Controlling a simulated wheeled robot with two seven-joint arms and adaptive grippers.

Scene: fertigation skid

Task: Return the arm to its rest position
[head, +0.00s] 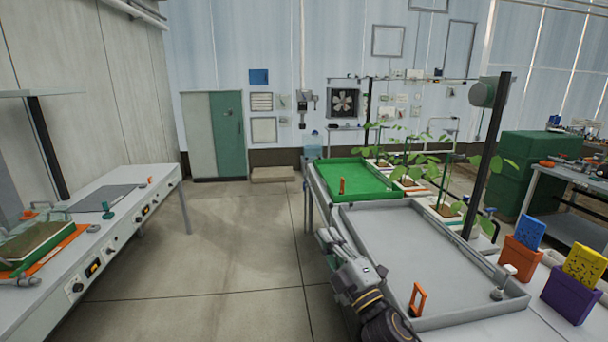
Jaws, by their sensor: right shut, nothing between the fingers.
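My right arm comes in from the bottom, and its gripper (326,236) is at the left edge of the grey tray (455,322). The gripper is shut with nothing in it, pointing away from me. From this angle I cannot tell whether it touches the tray's rim. My left gripper is not in view.
A green tray (357,165) lies beyond the grey one, with potted plants along the right. An orange handle (417,299), a white-topped valve (505,278) and orange and purple holders (571,300) are nearby. A control bench (120,215) stands left; open floor (235,240) lies between.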

